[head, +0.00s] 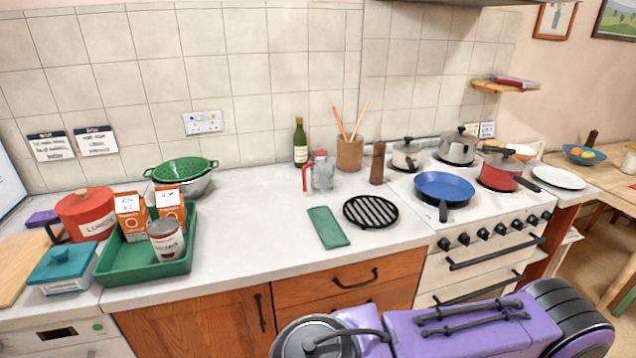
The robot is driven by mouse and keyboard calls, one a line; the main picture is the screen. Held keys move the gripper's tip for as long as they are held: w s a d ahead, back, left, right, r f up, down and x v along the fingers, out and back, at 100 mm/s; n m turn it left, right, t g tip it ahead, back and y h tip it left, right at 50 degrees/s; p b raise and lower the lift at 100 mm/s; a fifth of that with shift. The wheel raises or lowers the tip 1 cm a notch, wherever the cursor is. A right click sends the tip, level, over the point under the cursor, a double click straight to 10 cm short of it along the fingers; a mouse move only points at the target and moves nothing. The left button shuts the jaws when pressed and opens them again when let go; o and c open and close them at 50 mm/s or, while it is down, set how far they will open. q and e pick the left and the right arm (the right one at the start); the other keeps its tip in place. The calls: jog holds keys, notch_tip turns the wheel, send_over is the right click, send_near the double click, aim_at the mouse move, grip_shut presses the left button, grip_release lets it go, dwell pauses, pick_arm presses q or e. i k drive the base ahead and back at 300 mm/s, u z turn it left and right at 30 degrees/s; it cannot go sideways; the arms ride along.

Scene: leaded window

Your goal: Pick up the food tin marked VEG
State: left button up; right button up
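A food tin (167,241) with a pale label and a dark red band stands upright at the front right of a green tray (143,277) on the left part of the counter. The lettering on the tin is too small to read, so I cannot tell whether it says VEG. Two orange cartons with white tops, a left one (133,218) and a right one (170,204), stand just behind it in the tray. No other food tin is plain to see. Neither of my grippers shows in the head view.
A red pot marked LUNCH (85,217) and a teal-lidded box (66,270) stand left of the tray. A green colander (184,168) is behind it. A green cloth (328,228) and black grill rack (371,211) lie to the right.

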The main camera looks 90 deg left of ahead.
aim_at(165, 233)
jog(key=u, duration=3.5)
jog(key=i, duration=0.4)
